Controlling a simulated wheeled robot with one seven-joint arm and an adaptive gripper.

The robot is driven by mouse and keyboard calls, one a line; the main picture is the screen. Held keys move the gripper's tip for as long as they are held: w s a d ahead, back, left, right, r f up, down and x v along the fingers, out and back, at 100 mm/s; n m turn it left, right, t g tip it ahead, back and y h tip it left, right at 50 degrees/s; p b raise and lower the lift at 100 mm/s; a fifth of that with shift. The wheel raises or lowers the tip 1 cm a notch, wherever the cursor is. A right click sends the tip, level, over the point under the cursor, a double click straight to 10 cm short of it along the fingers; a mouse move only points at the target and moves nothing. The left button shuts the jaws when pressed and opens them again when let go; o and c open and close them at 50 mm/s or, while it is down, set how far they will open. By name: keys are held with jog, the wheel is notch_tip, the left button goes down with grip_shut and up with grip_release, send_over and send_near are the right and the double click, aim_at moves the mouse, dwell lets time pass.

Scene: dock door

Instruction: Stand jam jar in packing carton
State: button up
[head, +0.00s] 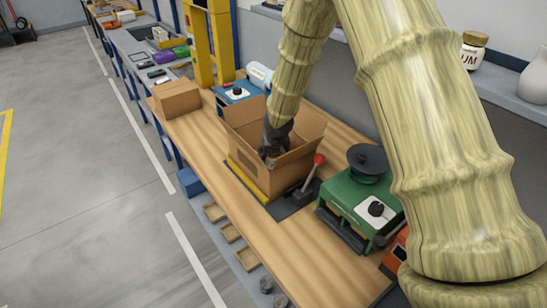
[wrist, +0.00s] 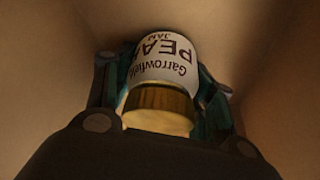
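The packing carton (head: 300,168) stands open on the wooden bench with its flaps up. My gripper (head: 270,155) reaches down inside it, its lower part partly hidden by the carton walls. In the wrist view, the jam jar (wrist: 165,58) has a gold lid and a white label reading Garrowfield and PEA. It lies between the two fingers of my gripper (wrist: 163,95), which press close on both sides. Its lid is towards the palm, and brown carton walls surround it. Whether the jar's base touches the carton floor is hidden.
A green machine (head: 358,200) with a black round top stands right of the carton, and a red-knobbed lever (head: 312,172) is close beside it. A closed brown box (head: 176,99) and a blue device (head: 238,92) stand behind. A gold-lidded jar (head: 472,52) sits on the shelf.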

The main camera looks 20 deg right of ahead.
jog(key=shift+o, duration=1.4)
jog(key=shift+r, duration=0.1)
jog(key=shift+r, duration=0.2)
jog(key=b+v, duration=0.1)
jog(key=v, duration=1)
jog(key=shift+s+r+b, duration=0.25)
jog(key=shift+r+b, duration=0.1)
jog(key=shift+b, duration=0.05)
